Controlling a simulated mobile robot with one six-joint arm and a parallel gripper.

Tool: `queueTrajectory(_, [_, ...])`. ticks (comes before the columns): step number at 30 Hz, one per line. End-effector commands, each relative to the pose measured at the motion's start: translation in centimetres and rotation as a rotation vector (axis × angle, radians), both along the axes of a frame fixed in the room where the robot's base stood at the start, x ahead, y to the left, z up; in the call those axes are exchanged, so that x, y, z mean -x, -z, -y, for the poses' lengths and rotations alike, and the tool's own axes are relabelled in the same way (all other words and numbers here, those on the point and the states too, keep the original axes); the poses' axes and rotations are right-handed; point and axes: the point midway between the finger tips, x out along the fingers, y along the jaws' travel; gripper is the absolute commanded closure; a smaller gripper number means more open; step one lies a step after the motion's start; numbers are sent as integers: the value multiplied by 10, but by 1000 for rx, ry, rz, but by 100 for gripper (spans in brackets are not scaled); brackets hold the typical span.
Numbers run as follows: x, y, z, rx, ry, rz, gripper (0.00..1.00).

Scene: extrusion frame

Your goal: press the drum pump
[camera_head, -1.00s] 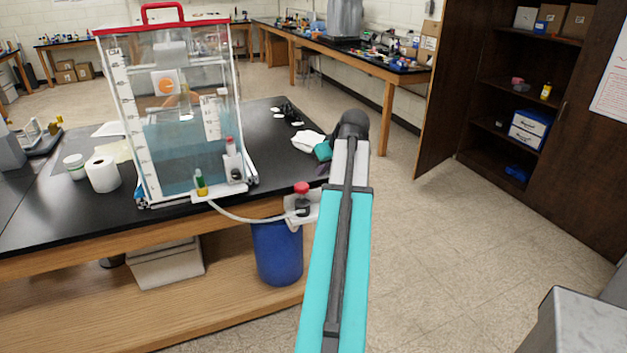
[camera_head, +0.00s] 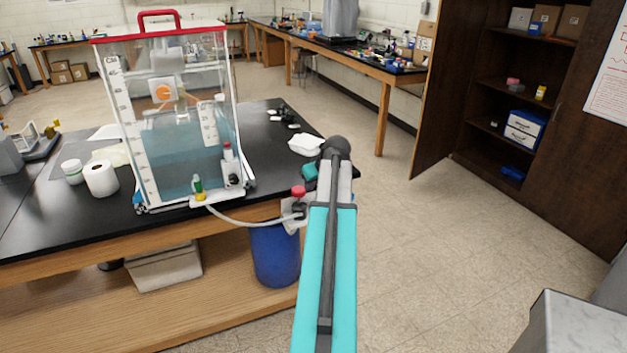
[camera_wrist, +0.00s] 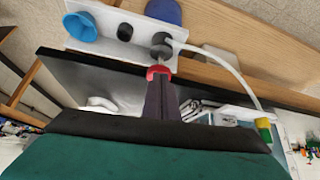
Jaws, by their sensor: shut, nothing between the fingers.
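The drum pump has a red knob (camera_head: 299,191) on a dark body (camera_head: 299,206), set on a white bracket at the bench's front edge. A pale hose (camera_head: 240,217) runs from it to the clear tank (camera_head: 185,130). In the wrist view the red knob (camera_wrist: 157,71) lies at the tips of my gripper (camera_wrist: 160,82), below the grey pump body (camera_wrist: 161,44). My gripper is shut and empty. The tips overlap the knob in this view; I cannot tell whether they touch it. In the head view the gripper is small and partly hidden by my arm.
A blue drum (camera_head: 275,255) stands under the bracket. A blue funnel (camera_wrist: 80,26) and a black cap (camera_wrist: 125,32) sit on the bracket beside the pump. A white tray (camera_head: 306,145) is on the bench's right end. Open floor lies to the right.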

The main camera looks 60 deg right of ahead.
Motion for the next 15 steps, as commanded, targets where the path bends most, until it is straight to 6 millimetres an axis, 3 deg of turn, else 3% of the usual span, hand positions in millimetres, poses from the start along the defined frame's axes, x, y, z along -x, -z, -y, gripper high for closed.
queueTrajectory(15, [-28, 33, 15, -1, -1, -1, 100])
